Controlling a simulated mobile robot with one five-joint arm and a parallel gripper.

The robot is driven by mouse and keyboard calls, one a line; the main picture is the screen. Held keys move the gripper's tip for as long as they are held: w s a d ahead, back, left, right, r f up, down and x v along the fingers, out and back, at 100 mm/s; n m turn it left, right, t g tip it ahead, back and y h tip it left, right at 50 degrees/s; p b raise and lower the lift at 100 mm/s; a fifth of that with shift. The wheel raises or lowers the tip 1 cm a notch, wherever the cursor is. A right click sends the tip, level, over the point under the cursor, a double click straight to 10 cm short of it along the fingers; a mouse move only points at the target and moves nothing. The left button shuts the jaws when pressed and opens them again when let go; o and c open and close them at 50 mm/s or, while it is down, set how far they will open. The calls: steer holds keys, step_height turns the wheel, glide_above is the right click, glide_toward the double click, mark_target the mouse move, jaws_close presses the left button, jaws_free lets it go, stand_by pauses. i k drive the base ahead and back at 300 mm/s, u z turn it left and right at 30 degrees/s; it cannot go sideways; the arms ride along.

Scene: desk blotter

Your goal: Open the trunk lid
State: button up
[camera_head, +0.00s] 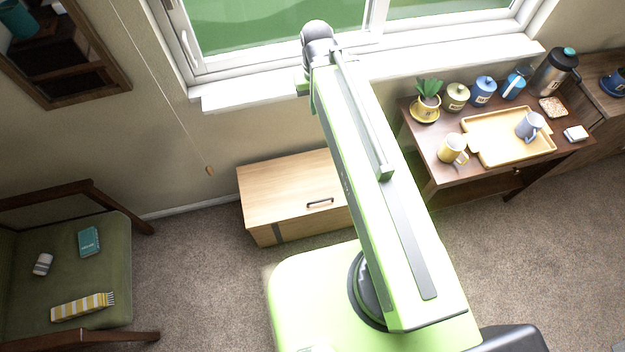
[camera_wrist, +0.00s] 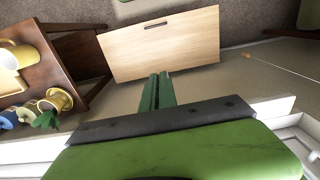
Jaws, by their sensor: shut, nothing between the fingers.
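The trunk (camera_head: 262,232) is a light wooden box on the carpet against the wall under the window. Its lid (camera_head: 285,185) lies flat and shut, with a dark handle (camera_head: 320,203) near the front edge. My arm hides the trunk's right part in the head view. In the wrist view the lid (camera_wrist: 185,55) shows from above, with its handle (camera_wrist: 156,25) near the far edge. My gripper (camera_wrist: 158,76) is shut and empty; its green fingers overlap the lid's wall-side edge in that picture. I cannot tell its height above the lid. The head view does not clearly show the fingers.
A wooden side table (camera_head: 428,168) to the right bears a yellow tray (camera_head: 482,122), mugs, canisters and a potted plant. A green armchair (camera_head: 105,262) stands at left. A cord (camera_head: 158,92) hangs by the window. Carpet between chair and trunk is clear.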

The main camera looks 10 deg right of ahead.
mark_target(272, 190)
steer(key=z, duration=1)
steer(key=k, duration=1.3)
steer(key=u, duration=1.6)
steer(key=i, duration=0.95)
steer(key=u, duration=0.25)
steer(key=k, duration=0.45)
steer(key=z, duration=0.1)
